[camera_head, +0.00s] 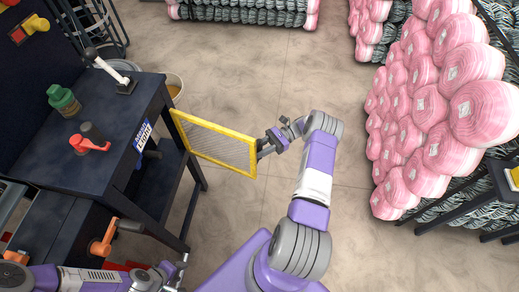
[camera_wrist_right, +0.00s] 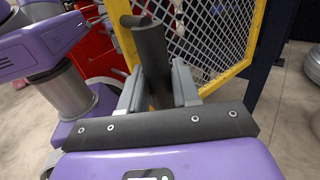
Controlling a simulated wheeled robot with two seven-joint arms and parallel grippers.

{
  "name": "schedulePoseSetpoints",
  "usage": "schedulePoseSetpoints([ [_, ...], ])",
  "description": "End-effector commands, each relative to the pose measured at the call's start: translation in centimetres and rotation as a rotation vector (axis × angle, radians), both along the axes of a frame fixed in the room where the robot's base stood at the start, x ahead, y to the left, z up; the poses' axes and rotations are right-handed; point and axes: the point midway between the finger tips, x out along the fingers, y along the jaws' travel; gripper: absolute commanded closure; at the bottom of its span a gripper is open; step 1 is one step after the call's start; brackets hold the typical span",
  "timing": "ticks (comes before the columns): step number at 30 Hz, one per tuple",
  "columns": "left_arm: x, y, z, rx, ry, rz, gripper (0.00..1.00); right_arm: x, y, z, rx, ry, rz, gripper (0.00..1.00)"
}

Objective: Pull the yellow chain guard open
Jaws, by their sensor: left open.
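The yellow chain guard (camera_head: 213,144) is a yellow frame filled with grey wire mesh. It stands out from the side of the dark machine bench, over the floor. In the right wrist view its mesh and yellow frame (camera_wrist_right: 250,45) fill the upper right. My right gripper (camera_head: 266,146) is at the guard's right end. In the wrist view a dark upright handle (camera_wrist_right: 152,55) stands between its fingers (camera_wrist_right: 160,88), which appear closed against both sides. My left gripper (camera_head: 179,270) is open and empty at the bottom left, low beside the bench and away from the guard.
Pink-ended rolls (camera_head: 430,105) are stacked at right. Floor (camera_head: 290,75) is free between.

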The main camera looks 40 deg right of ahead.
Motion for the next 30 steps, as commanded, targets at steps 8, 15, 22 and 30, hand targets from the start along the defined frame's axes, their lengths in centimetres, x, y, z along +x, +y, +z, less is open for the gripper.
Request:
schedulePoseSetpoints([
  [8, 0.0, 0.0, 0.0, 0.000, 0.000, 0.000, 0.57, 0.0, 0.0, -0.1, -0.001, 0.000, -0.001, 0.50],
  [15, 0.0, 0.0, 0.4, 0.000, 0.000, 0.000, 0.57, 0.0, 0.0, 0.9, -0.001, -0.001, -0.001, 0.50],
  [22, 0.0, 0.0, 2.4, 0.000, 0.000, 0.000, 0.57, 0.0, 0.0, 5.3, -0.001, -0.002, -0.001, 0.50],
  [30, 0.0, 0.0, 3.8, 0.000, 0.000, 0.000, 0.57, 0.1, 0.1, 9.4, 0.000, -0.003, 0.000, 0.50],
])
